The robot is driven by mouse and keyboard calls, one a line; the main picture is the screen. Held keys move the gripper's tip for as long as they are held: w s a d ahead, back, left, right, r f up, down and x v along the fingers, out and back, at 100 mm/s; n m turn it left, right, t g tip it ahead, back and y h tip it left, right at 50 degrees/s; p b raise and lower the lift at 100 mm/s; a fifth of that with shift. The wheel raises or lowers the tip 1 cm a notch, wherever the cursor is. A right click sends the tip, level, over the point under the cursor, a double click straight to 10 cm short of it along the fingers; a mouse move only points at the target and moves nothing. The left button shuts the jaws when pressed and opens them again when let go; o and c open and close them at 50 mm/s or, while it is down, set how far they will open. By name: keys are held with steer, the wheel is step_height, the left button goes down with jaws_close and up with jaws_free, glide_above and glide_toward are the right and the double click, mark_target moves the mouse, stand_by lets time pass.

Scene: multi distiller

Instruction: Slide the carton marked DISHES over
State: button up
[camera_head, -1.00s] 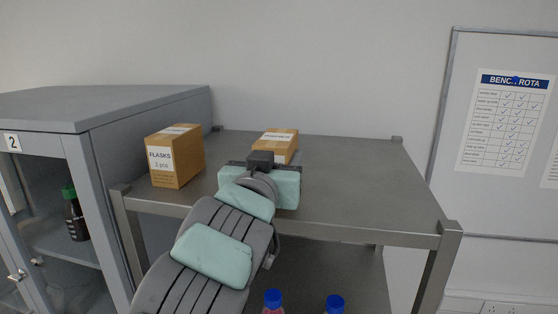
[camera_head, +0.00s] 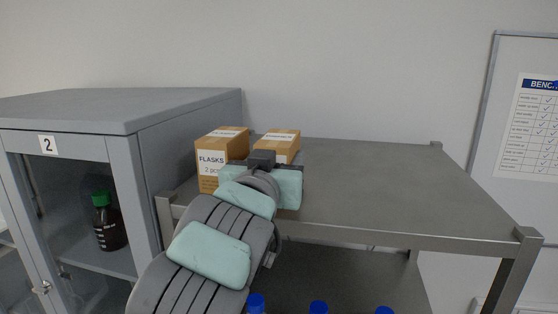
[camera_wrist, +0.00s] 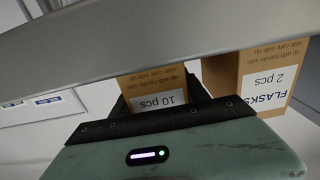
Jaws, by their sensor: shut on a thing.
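A brown carton (camera_head: 284,139) stands on the grey metal shelf top (camera_head: 380,190), behind my gripper (camera_head: 262,165) in the head view. Its top label is too small to read. In the wrist view this carton (camera_wrist: 155,85) sits between my dark fingers and shows "10 pcs" upside down; the name line is hidden, so I cannot read DISHES. My gripper is shut on it. A second carton marked FLASKS, 2 pcs (camera_head: 220,152), stands close at its left in the head view; my gripper partly covers the meeting of the two.
A grey cabinet (camera_head: 120,110) marked 2 stands left of the shelf, with a dark bottle (camera_head: 108,226) inside. The shelf top right of my gripper is clear. Blue-capped bottles (camera_head: 319,307) stand below. A whiteboard (camera_head: 510,70) hangs at right.

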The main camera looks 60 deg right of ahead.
steer(key=o, duration=1.7)
steer(key=shift+a, duration=0.1)
steer(key=b+v, duration=0.3)
steer(key=v, duration=0.7)
steer(key=shift+s+a, duration=0.1)
steer(key=shift+a, duration=0.2)
